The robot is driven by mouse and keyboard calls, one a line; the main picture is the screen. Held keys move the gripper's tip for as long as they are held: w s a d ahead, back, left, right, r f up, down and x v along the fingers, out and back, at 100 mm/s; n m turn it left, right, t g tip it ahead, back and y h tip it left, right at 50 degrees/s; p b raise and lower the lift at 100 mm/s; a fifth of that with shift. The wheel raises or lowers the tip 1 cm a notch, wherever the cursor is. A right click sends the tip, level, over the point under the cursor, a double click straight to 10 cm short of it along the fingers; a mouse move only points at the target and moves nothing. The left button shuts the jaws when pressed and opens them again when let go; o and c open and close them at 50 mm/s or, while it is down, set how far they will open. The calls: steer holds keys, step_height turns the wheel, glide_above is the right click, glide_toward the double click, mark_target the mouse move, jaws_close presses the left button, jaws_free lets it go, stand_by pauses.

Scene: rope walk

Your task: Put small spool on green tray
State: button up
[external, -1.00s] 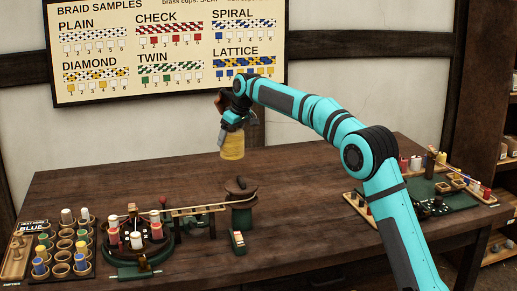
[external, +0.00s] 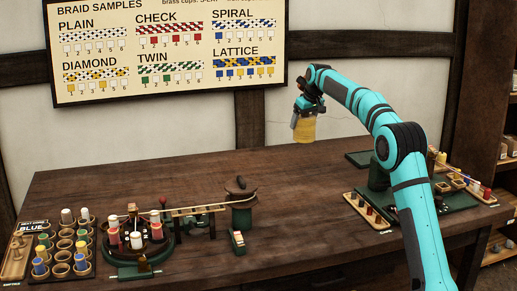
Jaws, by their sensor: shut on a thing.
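My gripper (external: 305,111) is shut on a yellow spool (external: 304,129) and holds it upright, high above the back part of the wooden bench. A flat dark green tray (external: 357,158) lies at the back of the bench, to the right of and below the held spool. The part of it that shows looks empty; its right side is partly hidden behind my arm and a dark green cylinder.
The dark green cylinder (external: 379,173) stands in front of the tray. A wooden peg strip (external: 366,212) lies before it. At left are a braiding stand (external: 137,240) and a cup rack (external: 67,250). The bench's middle (external: 300,190) is clear.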

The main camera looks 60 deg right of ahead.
steer(key=s+d+m+h, duration=0.1)
steer(key=s+d+m, duration=0.1)
steer(key=s+d, duration=0.85)
steer(key=s+d+m, duration=0.2)
steer(key=s+d, duration=0.6)
steer(key=s, duration=0.6)
steer(key=shift+g, duration=0.4)
steer(key=shift+w+d+f, duration=0.1)
steer(key=shift+w+f, duration=0.05)
steer(key=shift+f, duration=2.15)
steer(key=shift+w+d+f, duration=0.1)
steer(key=shift+f, duration=2.2)
steer(key=shift+a+f, duration=0.1)
steer(key=o, duration=1.2)
steer(key=shift+c, duration=0.2)
steer(key=v, duration=1.2)
steer(key=shift+a, duration=0.15)
